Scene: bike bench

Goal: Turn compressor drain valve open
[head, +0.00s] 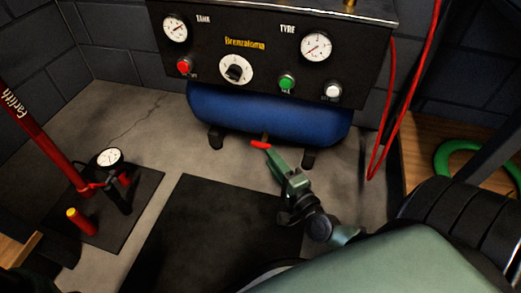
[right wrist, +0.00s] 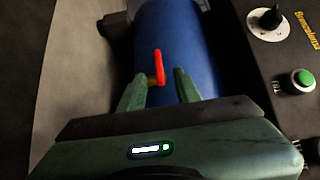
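The compressor's blue tank (head: 265,112) stands on dark feet below the control panel. The drain valve's red lever (head: 260,145) shows under the tank, and its short brass stem (right wrist: 151,80) shows in the right wrist view. My right gripper (head: 272,155) reaches to the valve from below. In the right wrist view its fingers are apart, with the red lever (right wrist: 158,66) between and just beyond the fingertips (right wrist: 159,88). A gap shows on both sides of the lever; I cannot tell whether either finger touches the stem. My left gripper is not in view.
The black panel (head: 270,65) with gauges, knob and buttons overhangs the tank. A red hose (head: 389,110) hangs at the right. A red floor pump (head: 55,150) stands on a mat at the left. A dark mat (head: 215,235) lies on the floor in front.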

